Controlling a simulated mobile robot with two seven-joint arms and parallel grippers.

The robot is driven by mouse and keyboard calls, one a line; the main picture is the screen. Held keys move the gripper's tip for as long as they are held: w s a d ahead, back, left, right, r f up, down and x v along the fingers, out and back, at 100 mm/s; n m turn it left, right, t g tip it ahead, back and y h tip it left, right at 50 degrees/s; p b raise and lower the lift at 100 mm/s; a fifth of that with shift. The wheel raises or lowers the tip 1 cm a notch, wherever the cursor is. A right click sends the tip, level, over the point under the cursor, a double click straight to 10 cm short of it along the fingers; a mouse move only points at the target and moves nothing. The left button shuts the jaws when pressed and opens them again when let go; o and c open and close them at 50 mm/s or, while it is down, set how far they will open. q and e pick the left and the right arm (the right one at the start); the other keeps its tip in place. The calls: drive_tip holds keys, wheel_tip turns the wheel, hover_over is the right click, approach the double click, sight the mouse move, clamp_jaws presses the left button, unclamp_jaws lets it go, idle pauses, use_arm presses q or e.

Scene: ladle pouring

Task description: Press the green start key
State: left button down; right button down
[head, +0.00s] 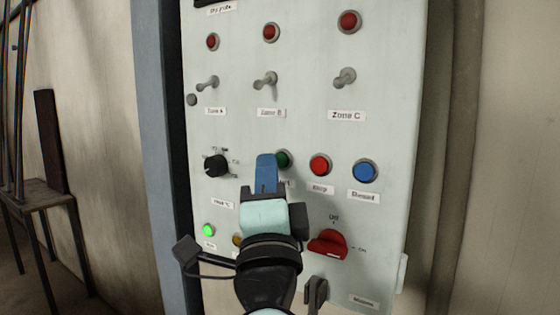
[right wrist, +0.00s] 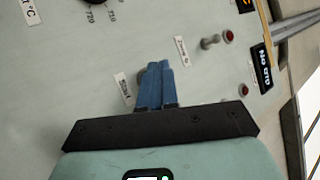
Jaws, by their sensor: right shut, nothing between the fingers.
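The green start key (head: 284,159) is a round button on the pale control panel (head: 310,120), just left of the red stop button (head: 320,165). My right gripper (head: 266,157) is shut and empty. Its blue fingertips overlap the left part of the green key and part of its label in the head view. In the right wrist view the shut fingers (right wrist: 158,66) point at the panel beside a small label (right wrist: 123,88), and they hide most of the key. I cannot tell whether the tips touch it. My left gripper is not in view.
A blue button (head: 365,171) sits right of the red one. A black knob (head: 215,165) is to the left, and a red rotary switch (head: 328,244) is below right. Toggle switches (head: 265,80) and red lamps (head: 271,32) are above. A green lamp (head: 208,230) glows lower left.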

drive_tip(key=shift+s+a+b, duration=0.15)
drive_tip(key=shift+s+a, duration=0.6)
drive_tip(key=shift+s, duration=0.3)
drive_tip(key=shift+s+a+b, duration=0.15)
drive_tip(key=shift+s+a, duration=0.6)
drive_tip(key=shift+s, duration=0.25)
